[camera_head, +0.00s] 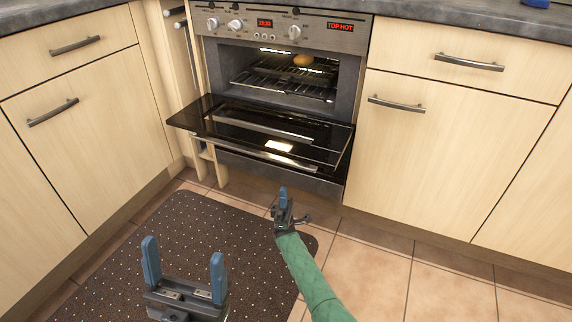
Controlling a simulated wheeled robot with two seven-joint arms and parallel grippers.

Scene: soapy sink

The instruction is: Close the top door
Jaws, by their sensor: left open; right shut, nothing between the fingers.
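The oven's top door (215,127) is folded down, open and close to level, with its long metal handle (250,151) along the front edge. The lit oven cavity (287,72) above it shows wire racks and a small round brown item (303,60). My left gripper (184,272) is open and empty, over the dark mat at the lower left, well short of the door. My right gripper (284,197) is shut and empty, in front of and below the door, apart from it.
Light wood cabinets with bar handles flank the oven on the left (92,130) and right (430,150). A narrow pull-out (178,50) stands partly open left of the oven. A dark dotted mat (110,270) lies on the tiled floor. The floor at right is clear.

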